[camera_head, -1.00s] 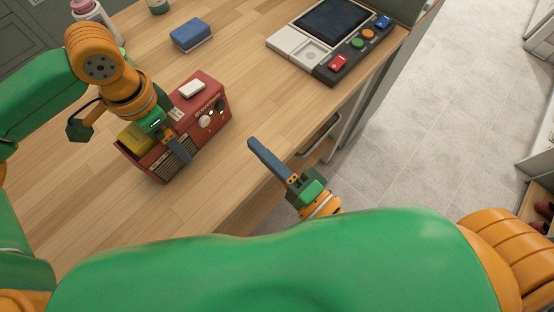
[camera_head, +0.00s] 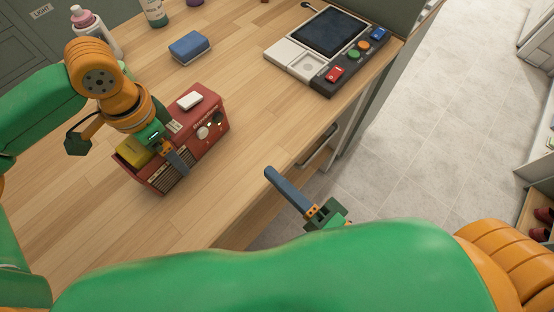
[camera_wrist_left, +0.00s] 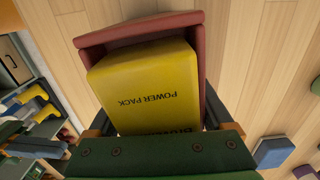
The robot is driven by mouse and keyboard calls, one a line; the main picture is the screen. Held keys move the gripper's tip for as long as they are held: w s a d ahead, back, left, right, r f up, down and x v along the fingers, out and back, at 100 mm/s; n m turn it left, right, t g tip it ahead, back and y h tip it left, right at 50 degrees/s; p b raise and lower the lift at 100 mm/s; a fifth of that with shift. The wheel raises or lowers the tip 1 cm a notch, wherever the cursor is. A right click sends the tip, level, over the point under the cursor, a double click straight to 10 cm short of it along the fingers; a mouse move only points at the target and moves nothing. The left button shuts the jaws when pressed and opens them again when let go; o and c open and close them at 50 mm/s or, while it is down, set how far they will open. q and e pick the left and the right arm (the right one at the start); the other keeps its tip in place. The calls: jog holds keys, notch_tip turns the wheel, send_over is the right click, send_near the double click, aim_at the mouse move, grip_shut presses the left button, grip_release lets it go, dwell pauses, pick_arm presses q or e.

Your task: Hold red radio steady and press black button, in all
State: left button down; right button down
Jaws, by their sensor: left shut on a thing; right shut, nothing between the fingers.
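The red radio (camera_head: 197,150) stands on the wooden counter at left in the head view, with pale knobs on its front and a white piece (camera_head: 189,100) on top. A yellow power pack (camera_head: 134,152) sits at its left end; it also shows in the left wrist view (camera_wrist_left: 148,88), framed by the red casing. My left gripper (camera_head: 177,162) is shut on the radio's left end, one finger along its front face. My right gripper (camera_head: 270,173) is shut and empty, right of the radio and apart from it, near the counter edge. I cannot clearly make out a black button on the radio.
A console (camera_head: 316,84) with a dark screen and red, green, orange and blue buttons lies at the back right. A blue sponge-like block (camera_head: 190,46) and bottles (camera_head: 93,32) are behind the radio. Bare counter (camera_head: 250,110) lies between radio and console.

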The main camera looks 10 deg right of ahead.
pick_arm(q)
grip_release()
jog(key=shift+r, duration=0.1)
